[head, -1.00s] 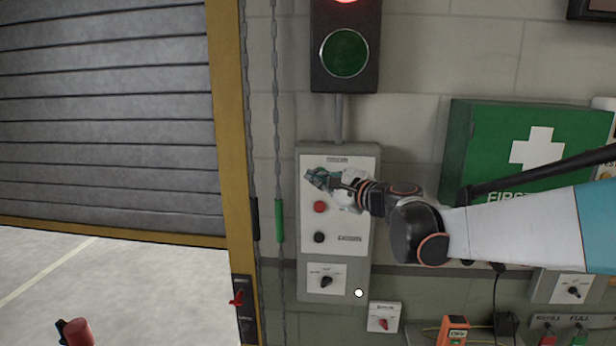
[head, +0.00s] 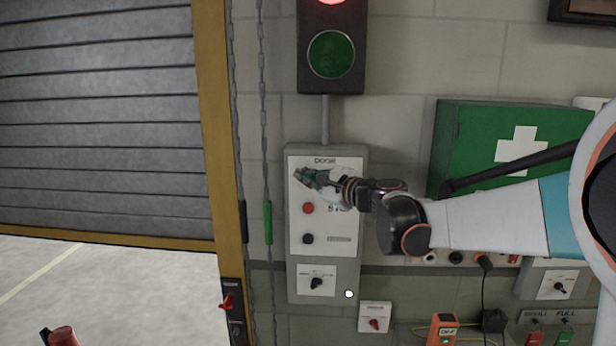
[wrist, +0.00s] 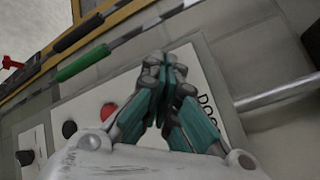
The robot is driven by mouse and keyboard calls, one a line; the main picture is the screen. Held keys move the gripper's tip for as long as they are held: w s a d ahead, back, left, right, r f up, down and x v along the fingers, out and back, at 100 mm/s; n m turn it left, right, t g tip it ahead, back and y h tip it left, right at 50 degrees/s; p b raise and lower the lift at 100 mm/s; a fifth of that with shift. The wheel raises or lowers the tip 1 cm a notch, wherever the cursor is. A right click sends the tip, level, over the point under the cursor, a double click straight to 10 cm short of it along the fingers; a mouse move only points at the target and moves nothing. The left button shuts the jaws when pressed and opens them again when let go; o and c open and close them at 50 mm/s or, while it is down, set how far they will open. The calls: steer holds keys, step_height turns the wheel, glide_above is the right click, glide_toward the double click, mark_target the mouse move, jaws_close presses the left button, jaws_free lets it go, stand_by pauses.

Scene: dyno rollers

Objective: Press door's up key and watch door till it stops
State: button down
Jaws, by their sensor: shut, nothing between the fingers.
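The door control panel (head: 335,250) is a grey box on the wall, marked DOOR, with a red button (head: 308,208) and a black button (head: 307,239) in a column. My gripper (head: 300,177) is shut and empty, its fingertips at the panel's upper left, above the red button. They cover the spot where a top key would sit, so I cannot see that key or tell contact. In the wrist view the shut fingers (wrist: 165,68) point over the white panel face, with the red button (wrist: 108,111) to their left. The ribbed grey door (head: 100,120) is partly raised, with floor showing below it.
A traffic light (head: 331,55) above the panel shows red lit, green dark. Chains and a green grip (head: 268,222) hang left of the panel. A green first-aid box (head: 480,130) is behind my arm. A rotary switch (head: 316,283) sits low on the panel.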

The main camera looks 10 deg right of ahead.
steer(key=shift+w, duration=0.15)
stand_by(0.7)
steer(key=shift+w+d, duration=0.1)
steer(key=shift+w, duration=0.15)
steer(key=shift+w+d, duration=0.1)
steer(key=shift+w, duration=0.25)
stand_by(0.7)
stand_by(0.4)
steer(key=shift+s+a, duration=0.2)
steer(key=shift+s, duration=0.55)
steer(key=s, duration=0.2)
steer(key=s+a, duration=0.1)
steer(key=s, duration=0.2)
steer(key=shift+a, duration=0.15)
steer(key=shift+w, duration=0.1)
